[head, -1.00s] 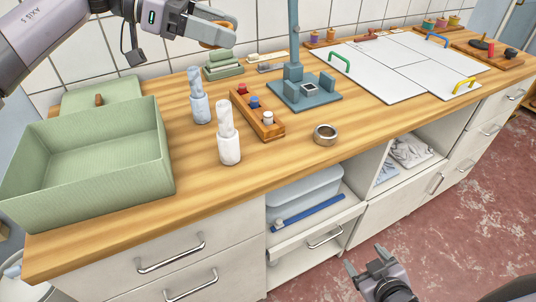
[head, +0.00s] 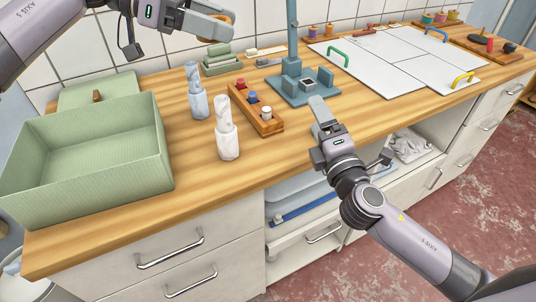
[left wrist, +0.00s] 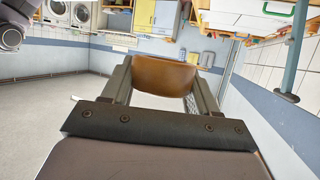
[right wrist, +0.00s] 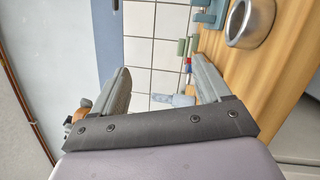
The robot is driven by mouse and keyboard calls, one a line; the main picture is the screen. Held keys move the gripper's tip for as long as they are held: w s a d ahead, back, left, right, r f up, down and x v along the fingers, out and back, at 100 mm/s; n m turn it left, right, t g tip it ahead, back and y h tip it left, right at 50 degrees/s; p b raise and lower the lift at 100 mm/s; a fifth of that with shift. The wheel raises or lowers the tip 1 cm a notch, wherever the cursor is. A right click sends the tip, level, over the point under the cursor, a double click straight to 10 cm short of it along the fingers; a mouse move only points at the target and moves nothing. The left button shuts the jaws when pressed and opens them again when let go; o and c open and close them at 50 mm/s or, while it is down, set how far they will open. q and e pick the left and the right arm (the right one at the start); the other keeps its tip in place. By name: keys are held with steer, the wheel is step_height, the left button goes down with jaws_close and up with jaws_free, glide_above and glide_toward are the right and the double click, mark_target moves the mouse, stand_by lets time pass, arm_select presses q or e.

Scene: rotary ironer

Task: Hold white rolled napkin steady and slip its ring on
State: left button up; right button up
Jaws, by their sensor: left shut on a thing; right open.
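The white rolled napkin (head: 227,130) stands upright on the wooden counter in the head view. My left gripper (head: 222,28) is high above the back of the counter, away from it. It is shut on a brown, wooden-looking ring (left wrist: 165,75), seen between its fingers in the left wrist view. My right gripper (head: 317,122) is open and empty over the counter's front part, right of the white napkin. A silver metal ring (right wrist: 250,22) lies on the counter beside its fingers in the right wrist view; my right gripper hides it in the head view.
A blue-grey rolled napkin (head: 197,92) stands behind the white one. A wooden rack (head: 256,112) with coloured pieces stands to its right. A green box (head: 90,150) fills the left end. A blue-grey stand (head: 298,95) and white boards (head: 405,60) lie right.

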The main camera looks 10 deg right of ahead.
steer(key=s+a+n+g+y, duration=0.2)
steer(key=a+n+y, duration=0.4)
steer(key=a+n, duration=0.4)
steer(key=n+g+y, duration=0.3)
steer(key=n+g, duration=0.1)
steer(key=n, duration=0.8)
glide_toward(234, 137)
steer(key=x, duration=1.2)
steer(key=shift+w+a, duration=0.1)
steer(key=shift+a, duration=0.1)
steer(key=c, duration=1)
